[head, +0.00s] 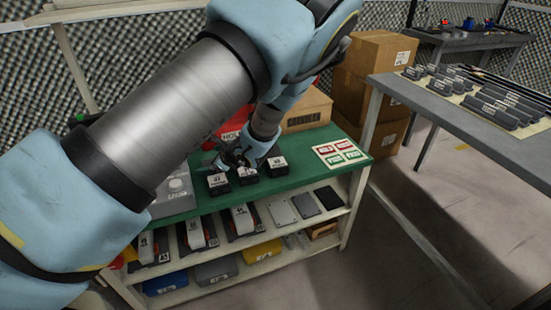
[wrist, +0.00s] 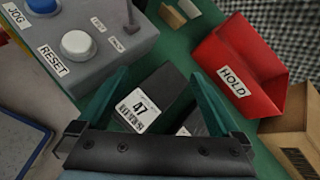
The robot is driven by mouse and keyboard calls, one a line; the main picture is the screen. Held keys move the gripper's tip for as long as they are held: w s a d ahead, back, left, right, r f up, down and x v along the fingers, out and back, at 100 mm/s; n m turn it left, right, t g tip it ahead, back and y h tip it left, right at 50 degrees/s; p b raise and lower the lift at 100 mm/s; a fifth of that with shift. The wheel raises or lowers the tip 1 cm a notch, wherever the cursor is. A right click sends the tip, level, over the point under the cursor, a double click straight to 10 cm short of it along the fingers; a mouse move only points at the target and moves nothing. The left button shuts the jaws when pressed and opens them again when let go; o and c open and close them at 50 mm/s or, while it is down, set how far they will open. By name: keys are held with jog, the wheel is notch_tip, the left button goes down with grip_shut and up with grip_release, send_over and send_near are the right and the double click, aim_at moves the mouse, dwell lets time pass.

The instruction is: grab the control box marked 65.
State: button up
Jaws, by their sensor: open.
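Three small dark boxes with white labels stand on the green top: a left one (head: 218,190), a middle one (head: 247,180) and a right one (head: 277,172). Their numbers are too small to read surely in the head view, so I cannot tell which is marked 65. In the wrist view, a box marked 47 (wrist: 163,87) lies between the fingers of my gripper (wrist: 158,85), with a gap around it. Another dark box (wrist: 194,124) shows partly behind the gripper body, its label mostly hidden. My gripper (head: 236,156) is open and empty, close above the boxes.
A grey console (wrist: 105,55) with blue and white buttons stands left of the boxes. A red HOLD bin (wrist: 235,75) and a cardboard box (head: 306,108) stand behind. A sheet of red and green labels (head: 341,153) lies right. Lower shelves hold several devices.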

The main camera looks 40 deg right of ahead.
aim_at(274, 158)
jog(key=s+d+f+m+h, duration=0.1)
jog(key=s+d+m, duration=0.1)
jog(key=d, duration=0.1)
jog(key=s+d+f+m+h, duration=0.1)
jog(key=s+d+m, duration=0.1)
jog(key=d, duration=0.1)
jog(key=s+d+f+m+t+h, duration=0.1)
jog(key=s+d+m, duration=0.1)
jog(key=d, duration=0.2)
jog(key=shift+s+d+h, duration=0.1)
jog(key=shift+s+h, duration=0.15)
jog(key=shift+h, duration=0.15)
jog(key=s+d+m+h, duration=0.1)
jog(key=s+d, duration=0.1)
jog(key=s+d+f+m+h, duration=0.1)
jog(key=s+d+m, duration=0.1)
jog(key=s+d+f+m+h, duration=0.1)
jog(key=s+d+m, duration=0.1)
jog(key=d, duration=0.1)
jog(key=shift+s+h, duration=0.25)
jog(key=shift+h, duration=0.05)
jog(key=x, duration=0.4)
jog(key=shift+w+d+f, duration=0.1)
jog(key=shift+w+d, duration=0.05)
jog(key=shift+w, duration=0.05)
jog(key=shift+p+x, duration=0.35)
jog(key=shift+x, duration=2.65)
jog(key=shift+c, duration=0.2)
jog(key=c, duration=1.5)
